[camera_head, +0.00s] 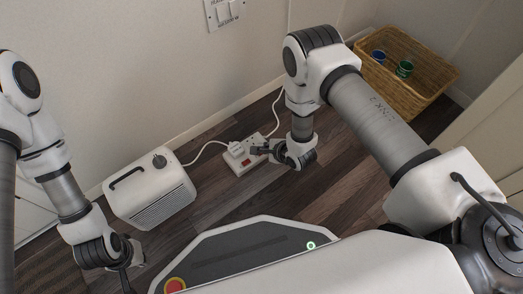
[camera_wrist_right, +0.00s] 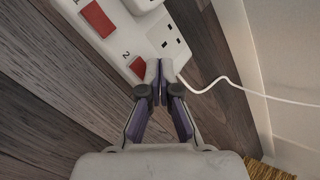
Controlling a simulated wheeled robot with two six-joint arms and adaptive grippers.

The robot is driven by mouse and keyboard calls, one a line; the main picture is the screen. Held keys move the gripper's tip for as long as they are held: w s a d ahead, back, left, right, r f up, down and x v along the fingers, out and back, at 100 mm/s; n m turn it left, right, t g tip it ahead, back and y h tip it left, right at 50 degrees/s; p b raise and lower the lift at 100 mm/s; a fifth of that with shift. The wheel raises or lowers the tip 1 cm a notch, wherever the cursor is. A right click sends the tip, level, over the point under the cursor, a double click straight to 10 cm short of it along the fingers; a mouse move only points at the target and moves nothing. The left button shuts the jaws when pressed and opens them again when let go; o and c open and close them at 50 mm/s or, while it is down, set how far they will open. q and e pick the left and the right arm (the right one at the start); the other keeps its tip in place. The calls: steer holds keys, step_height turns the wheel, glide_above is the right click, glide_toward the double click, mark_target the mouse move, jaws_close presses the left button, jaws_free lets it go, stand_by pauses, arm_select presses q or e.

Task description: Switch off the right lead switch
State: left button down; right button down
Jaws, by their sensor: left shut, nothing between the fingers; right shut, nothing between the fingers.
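A white extension lead (camera_head: 240,167) lies on the floor; it also shows in the right wrist view (camera_wrist_right: 118,45). It has two red rocker switches: one beside the "1" (camera_wrist_right: 98,19) and one beside the "2" (camera_wrist_right: 139,67). My right gripper (camera_wrist_right: 158,72) is shut and empty, its tips over the lead's end right beside the "2" switch and partly covering it. I cannot tell whether they touch it or which way the switch is tilted. In the head view my right gripper (camera_head: 258,150) covers the lead's right end. My left gripper (camera_head: 127,280) is shut and empty at lower left.
A white plug (camera_head: 236,149) sits in the lead, its cable running to a white heater (camera_head: 150,190) on the left. An empty socket (camera_wrist_right: 172,44) is beside switch "2". A wicker basket (camera_head: 400,85) with cups stands at the back right. A wall runs behind.

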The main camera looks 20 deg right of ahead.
mark_target(262, 154)
steer(key=shift+f, duration=0.25)
steer(key=shift+r, duration=0.1)
steer(key=shift+a+r+p, duration=0.1)
steer(key=shift+r+p, duration=0.7)
step_height(262, 154, up, 7)
steer(key=p, duration=0.7)
steer(key=shift+s+a, duration=0.15)
steer(key=shift+a, duration=0.25)
steer(key=shift+f, duration=0.1)
